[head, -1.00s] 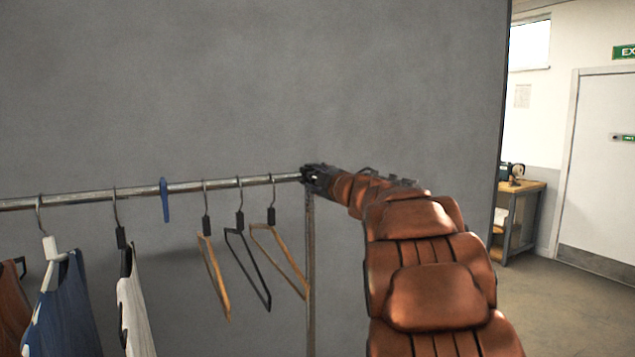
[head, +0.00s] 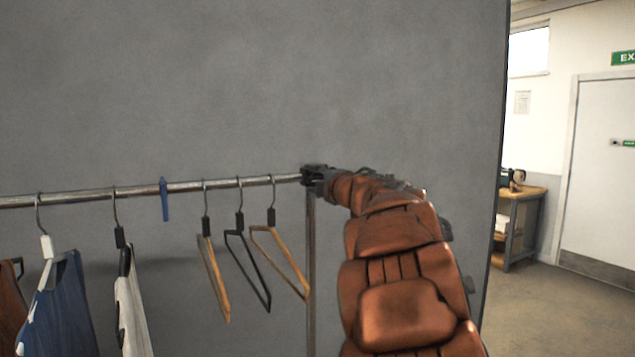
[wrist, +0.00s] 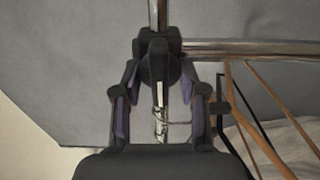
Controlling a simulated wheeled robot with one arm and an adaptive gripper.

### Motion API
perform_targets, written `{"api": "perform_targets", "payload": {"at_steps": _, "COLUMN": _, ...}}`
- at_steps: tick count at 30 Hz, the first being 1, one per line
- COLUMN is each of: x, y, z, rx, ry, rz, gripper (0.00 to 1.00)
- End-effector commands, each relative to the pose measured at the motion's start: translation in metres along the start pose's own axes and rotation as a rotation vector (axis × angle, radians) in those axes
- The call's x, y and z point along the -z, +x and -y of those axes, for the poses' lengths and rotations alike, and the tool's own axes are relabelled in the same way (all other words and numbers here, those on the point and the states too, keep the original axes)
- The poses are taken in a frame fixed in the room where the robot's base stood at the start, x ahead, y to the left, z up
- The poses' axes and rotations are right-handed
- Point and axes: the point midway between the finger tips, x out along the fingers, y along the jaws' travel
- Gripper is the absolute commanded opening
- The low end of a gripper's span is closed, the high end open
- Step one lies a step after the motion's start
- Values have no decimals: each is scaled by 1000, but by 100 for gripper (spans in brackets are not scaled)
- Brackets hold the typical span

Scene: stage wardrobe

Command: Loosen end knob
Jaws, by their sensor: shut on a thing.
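The clothes rail (head: 235,182) runs across the head view to a dark fitting at its right end, on top of a grey upright (head: 311,260). My gripper (head: 313,176) is at this rail end and covers most of the fitting. In the wrist view, the dark end knob (wrist: 159,62) sits between the two fingers of my gripper (wrist: 160,82). The gripper is shut on the knob, with one finger on each side. The chrome rail (wrist: 250,48) leads off to the right there. Whether the knob has turned cannot be seen.
Three empty hangers (head: 267,258) hang left of the upright. A blue clip (head: 164,200) is on the rail, and clothes (head: 58,310) hang farther left. A grey panel (head: 200,80) stands behind. A workbench (head: 522,193) and open floor are at right.

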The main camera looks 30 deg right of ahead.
Motion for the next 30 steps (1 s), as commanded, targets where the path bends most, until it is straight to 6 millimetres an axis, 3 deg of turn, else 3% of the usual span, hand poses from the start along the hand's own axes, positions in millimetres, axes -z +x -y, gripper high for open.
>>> {"api": "perform_targets", "payload": {"at_steps": 7, "x": 0, "y": 0, "z": 1, "rx": 1, "ry": -1, "rz": -1, "gripper": 7}}
{"api": "perform_targets", "payload": {"at_steps": 8, "x": 0, "y": 0, "z": 1, "rx": 1, "ry": -1, "rz": -1, "gripper": 44}}
{"api": "perform_targets", "payload": {"at_steps": 14, "x": 0, "y": 0, "z": 0, "rx": 1, "ry": -1, "rz": -1, "gripper": 64}}
{"api": "perform_targets", "payload": {"at_steps": 24, "x": 0, "y": -1, "z": 0, "rx": 1, "ry": 0, "rz": 0, "gripper": 66}}
{"api": "perform_targets", "payload": {"at_steps": 30, "x": 1, "y": -14, "z": -1, "rx": 0, "ry": -1, "rz": 0, "gripper": 66}}
